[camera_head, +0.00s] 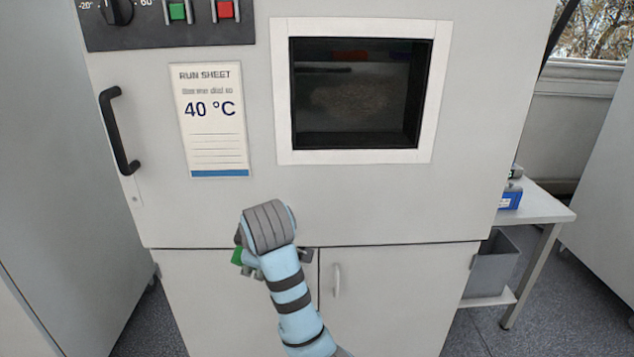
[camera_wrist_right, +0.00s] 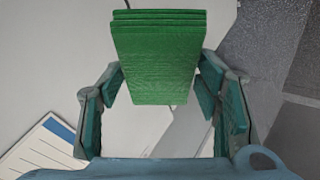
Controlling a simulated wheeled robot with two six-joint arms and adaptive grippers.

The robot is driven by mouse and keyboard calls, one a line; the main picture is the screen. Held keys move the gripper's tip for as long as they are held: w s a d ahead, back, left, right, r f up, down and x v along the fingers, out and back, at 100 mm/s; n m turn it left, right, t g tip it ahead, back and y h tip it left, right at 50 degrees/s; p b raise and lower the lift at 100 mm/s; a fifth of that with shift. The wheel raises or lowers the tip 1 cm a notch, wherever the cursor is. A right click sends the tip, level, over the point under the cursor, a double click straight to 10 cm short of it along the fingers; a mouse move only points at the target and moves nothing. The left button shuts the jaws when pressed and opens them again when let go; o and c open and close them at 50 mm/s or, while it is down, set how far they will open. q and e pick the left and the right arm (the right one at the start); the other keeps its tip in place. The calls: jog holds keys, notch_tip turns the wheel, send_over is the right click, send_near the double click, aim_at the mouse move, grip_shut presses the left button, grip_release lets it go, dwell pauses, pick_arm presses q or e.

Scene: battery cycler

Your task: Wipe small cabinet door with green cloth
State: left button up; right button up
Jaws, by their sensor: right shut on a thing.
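My right gripper (camera_wrist_right: 162,105) is shut on a folded green cloth (camera_wrist_right: 160,60), which sticks out ahead of the fingers as a thick layered block. In the head view the right arm comes up from below, and its wrist hides most of the gripper (camera_head: 270,262). A bit of the cloth (camera_head: 237,256) shows left of the wrist, in front of the seam above the lower cabinet. That cabinet has a left door (camera_head: 210,310), partly behind my arm, and a right door (camera_head: 410,295) with a light upright handle. Whether the cloth touches a door is hidden. My left gripper is not in view.
Above is a large door with a dark handle (camera_head: 119,130), a window (camera_head: 350,95) and a run sheet (camera_head: 209,120) reading 40 °C. The dial (camera_head: 117,10) and switches are at the top left. A side table (camera_head: 540,206) and grey bin (camera_head: 490,265) stand at right.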

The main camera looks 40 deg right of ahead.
jog(key=d+r, duration=0.1)
jog(key=w+r+n+t+b, duration=0.1)
jog(key=w+d+r+n+t, duration=0.1)
jog(key=r, duration=0.1)
jog(key=shift+d+h+b, duration=0.3)
jog(key=shift+d, duration=0.05)
jog(key=s+d+r+n+t+b, duration=0.1)
jog(key=d+r+n+t+b, duration=0.15)
jog(key=r, duration=0.45)
jog(key=s+d+r+n+t+h+b, duration=0.1)
jog(key=d+r+t+b, duration=0.2)
jog(key=r, duration=0.4)
jog(key=s+d+r+n+t+b, duration=0.1)
jog(key=s+d+r+n+t, duration=0.15)
jog(key=d+r, duration=0.4)
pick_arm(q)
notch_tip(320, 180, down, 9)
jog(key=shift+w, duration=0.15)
pick_arm(e)
jog(key=shift+m, duration=0.5)
jog(key=shift+r+x, duration=0.25)
jog(key=shift+x, duration=1.2)
jog(key=shift+r+x, duration=0.2)
jog(key=shift+x, duration=1.25)
pick_arm(q)
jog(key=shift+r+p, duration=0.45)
jog(key=shift+p, duration=0.2)
pick_arm(e)
jog(key=shift+w+d, duration=0.25)
jog(key=shift+w, duration=0.2)
